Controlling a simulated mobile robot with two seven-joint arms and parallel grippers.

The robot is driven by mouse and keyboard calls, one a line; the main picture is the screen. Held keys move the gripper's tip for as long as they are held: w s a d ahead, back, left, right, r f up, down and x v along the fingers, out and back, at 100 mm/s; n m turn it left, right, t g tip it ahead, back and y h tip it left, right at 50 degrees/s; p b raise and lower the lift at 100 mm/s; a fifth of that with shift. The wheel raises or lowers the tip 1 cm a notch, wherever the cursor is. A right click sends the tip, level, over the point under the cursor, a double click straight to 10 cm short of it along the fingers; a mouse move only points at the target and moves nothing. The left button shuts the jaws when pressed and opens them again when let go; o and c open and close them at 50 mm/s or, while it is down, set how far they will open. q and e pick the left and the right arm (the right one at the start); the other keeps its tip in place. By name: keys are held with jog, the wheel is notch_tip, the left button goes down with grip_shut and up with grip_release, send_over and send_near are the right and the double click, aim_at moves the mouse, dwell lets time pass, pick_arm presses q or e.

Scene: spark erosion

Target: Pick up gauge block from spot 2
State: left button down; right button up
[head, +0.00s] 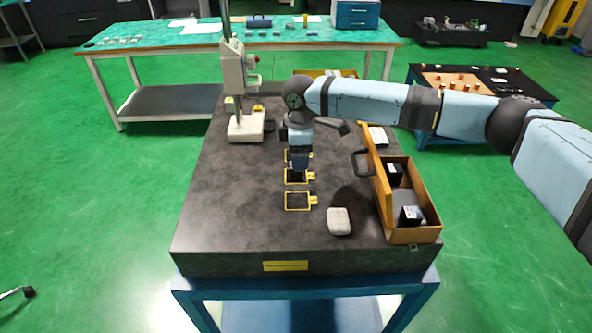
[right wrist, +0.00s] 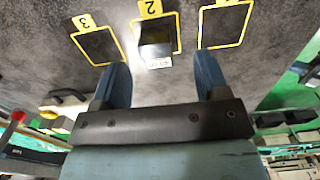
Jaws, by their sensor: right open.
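My right gripper (head: 299,172) points down over the row of yellow-framed spots on the dark stone plate (head: 240,215). In the right wrist view its two blue fingers (right wrist: 163,72) are apart, with nothing between them. Spot 2 (right wrist: 178,46) lies just beyond the fingertips, roughly centred between them. A dark block (right wrist: 156,32), apparently the gauge block, sits inside that frame. Its details are hard to make out, and the gripper largely hides it in the head view. My left gripper is not in view.
The nearest framed spot (head: 297,208) looks empty. A grey-white rounded object (head: 339,221) lies at the front right. An open wooden case (head: 412,235) with dark items stands at the right edge. A pale stand (head: 246,128) rises at the back left. The front left is clear.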

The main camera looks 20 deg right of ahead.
jog(key=f, duration=0.4)
jog(key=shift+w+a+f, duration=0.25)
jog(key=shift+w+a, duration=0.05)
jog(key=shift+w, duration=0.1)
jog(key=shift+f, duration=0.35)
jog(key=shift+c, duration=0.2)
jog(key=c, duration=1.1)
jog(key=shift+r, duration=0.1)
jog(key=shift+c, duration=0.6)
jog(key=shift+r, duration=0.1)
